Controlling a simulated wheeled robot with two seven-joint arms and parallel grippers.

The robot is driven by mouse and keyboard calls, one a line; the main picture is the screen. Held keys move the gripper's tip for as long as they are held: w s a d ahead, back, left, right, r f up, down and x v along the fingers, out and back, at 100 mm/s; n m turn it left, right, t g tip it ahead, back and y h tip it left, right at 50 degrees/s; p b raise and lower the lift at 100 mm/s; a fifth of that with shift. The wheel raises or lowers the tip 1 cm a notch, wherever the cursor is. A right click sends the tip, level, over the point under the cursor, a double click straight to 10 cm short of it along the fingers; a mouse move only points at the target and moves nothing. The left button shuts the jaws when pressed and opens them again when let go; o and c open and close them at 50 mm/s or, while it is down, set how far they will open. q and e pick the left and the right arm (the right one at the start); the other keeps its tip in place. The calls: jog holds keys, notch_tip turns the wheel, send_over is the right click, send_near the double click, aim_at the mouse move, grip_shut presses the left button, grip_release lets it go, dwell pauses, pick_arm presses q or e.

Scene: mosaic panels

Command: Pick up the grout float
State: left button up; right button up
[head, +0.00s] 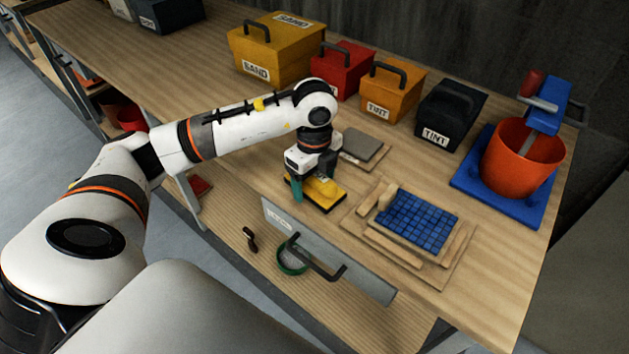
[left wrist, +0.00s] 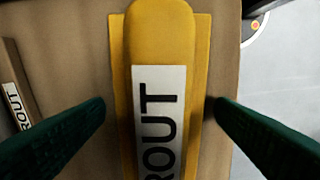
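The grout float (head: 323,193) is yellow and lies on the wooden bench, directly under my left gripper (head: 312,188). In the left wrist view, its long yellow handle (left wrist: 162,35) carries a white label reading "ROUT", with the rest cut off. The green fingers of my left gripper (left wrist: 160,106) are spread on either side of the handle, with gaps on both sides, so it is open and holds nothing. In the head view, the gripper partly hides the float. My right gripper is not in view.
A tray of blue mosaic tiles (head: 418,219) lies right of the float, and a grey slab on a board (head: 361,146) lies behind it. Labelled bins, including a black one (head: 449,115), line the back. An orange bucket (head: 522,158) stands at right. A grey drawer front (head: 345,268) is below.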

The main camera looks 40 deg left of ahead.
pick_arm(q)
jog(key=c, duration=0.9)
jog(key=shift+r, duration=0.1)
notch_tip(320, 180, up, 10)
jog(key=shift+f+b, duration=0.1)
jog(key=shift+b, duration=0.35)
